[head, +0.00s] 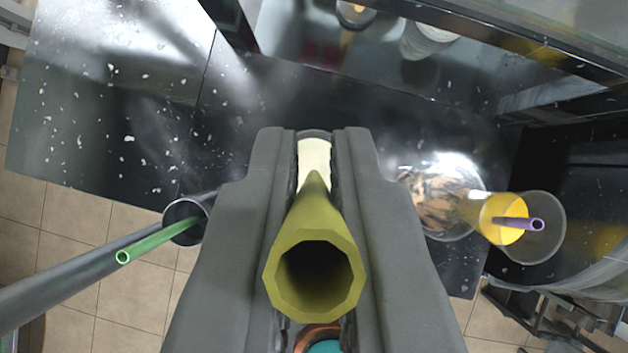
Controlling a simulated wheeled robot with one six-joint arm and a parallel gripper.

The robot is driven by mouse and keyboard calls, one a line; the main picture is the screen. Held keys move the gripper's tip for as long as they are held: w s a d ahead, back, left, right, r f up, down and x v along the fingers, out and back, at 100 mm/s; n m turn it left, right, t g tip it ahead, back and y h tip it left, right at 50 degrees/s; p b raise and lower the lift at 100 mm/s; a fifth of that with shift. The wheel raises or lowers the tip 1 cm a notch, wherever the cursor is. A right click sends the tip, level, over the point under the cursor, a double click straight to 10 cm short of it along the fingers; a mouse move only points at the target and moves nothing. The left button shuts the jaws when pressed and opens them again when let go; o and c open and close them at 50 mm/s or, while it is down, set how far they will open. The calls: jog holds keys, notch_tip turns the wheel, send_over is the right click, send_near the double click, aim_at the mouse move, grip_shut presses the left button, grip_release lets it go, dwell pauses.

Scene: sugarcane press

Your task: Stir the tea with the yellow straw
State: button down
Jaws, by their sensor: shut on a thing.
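My gripper (315,142) is in the middle of the head view, pointing away from the camera. It is shut on the yellow straw (312,225). The straw's hollow near end faces the camera, and its body narrows away between the fingers. Its far end is hidden. A pale cream surface with a dark rim (314,160) shows in the gap between the fingertips, beyond the straw. It may be the tea in a cup, but the fingers hide most of it. I cannot tell whether the straw's far end touches it.
A glass (183,222) with a green straw (150,243) stands left. A clear glass (545,235) with yellow drink (507,219) and a purple straw (520,224) is right. A shiny dark counter (110,130) speckled white lies around. A tiled floor (80,235) shows below.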

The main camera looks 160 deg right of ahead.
jog(key=shift+d+f, duration=0.1)
jog(key=shift+f, duration=8.6)
